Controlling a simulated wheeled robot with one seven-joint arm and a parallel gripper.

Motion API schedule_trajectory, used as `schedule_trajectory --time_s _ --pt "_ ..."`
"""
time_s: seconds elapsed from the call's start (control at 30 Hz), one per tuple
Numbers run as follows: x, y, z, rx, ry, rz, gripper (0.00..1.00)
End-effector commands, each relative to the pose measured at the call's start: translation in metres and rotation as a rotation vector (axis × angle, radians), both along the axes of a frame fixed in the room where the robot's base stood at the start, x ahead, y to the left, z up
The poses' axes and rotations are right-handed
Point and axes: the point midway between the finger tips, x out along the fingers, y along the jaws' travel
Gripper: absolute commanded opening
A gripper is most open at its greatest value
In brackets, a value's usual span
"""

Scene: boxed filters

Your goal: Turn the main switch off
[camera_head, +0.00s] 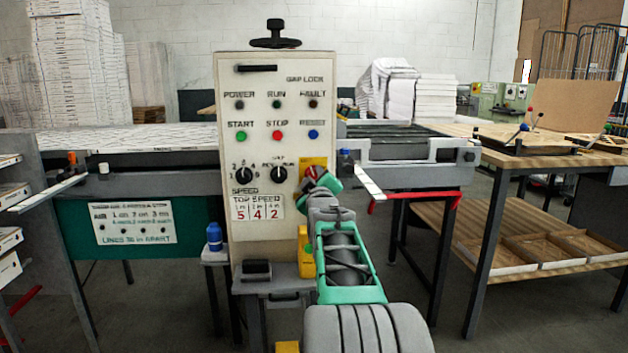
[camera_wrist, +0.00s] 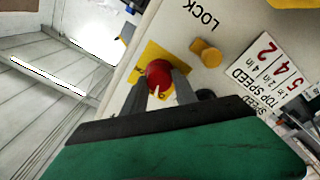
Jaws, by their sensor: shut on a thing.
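The main switch is a red rotary knob (camera_wrist: 158,75) on a yellow plate (camera_wrist: 150,57), at the right edge of the cream control panel (camera_head: 275,225). In the head view only a bit of the red knob (camera_head: 312,171) shows above my gripper, and the yellow plate (camera_head: 313,162) is partly covered. My gripper (camera_wrist: 159,84) has one grey finger on each side of the red knob and is shut on it. A small pale mark shows on the knob between the fingers. In the head view my green and grey wrist hides the panel's lower right part.
Left of the switch are two black selector knobs (camera_head: 244,175) and a TOP SPEED card (camera_head: 257,207). A yellow lock knob (camera_wrist: 205,52) sits close beside the switch. A conveyor (camera_head: 410,150) and wooden table (camera_head: 560,150) stand to the right, a blue bottle (camera_head: 214,237) to the left.

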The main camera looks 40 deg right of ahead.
Motion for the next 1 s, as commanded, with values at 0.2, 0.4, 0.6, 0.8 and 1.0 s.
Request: schedule_trajectory --time_s 0.2,0.4,0.6,0.8,1.0 --pt "0.0 0.0 0.0 -0.001 0.0 -0.001 0.4" --pt "0.0 0.0 0.0 0.0 -0.001 -0.001 0.55" --pt "0.0 0.0 0.0 0.0 -0.001 -0.001 0.55" --pt "-0.017 0.011 0.0 -0.002 -0.002 -0.001 0.55" --pt "-0.05 0.034 -0.003 0.0 -0.002 -0.001 0.55"
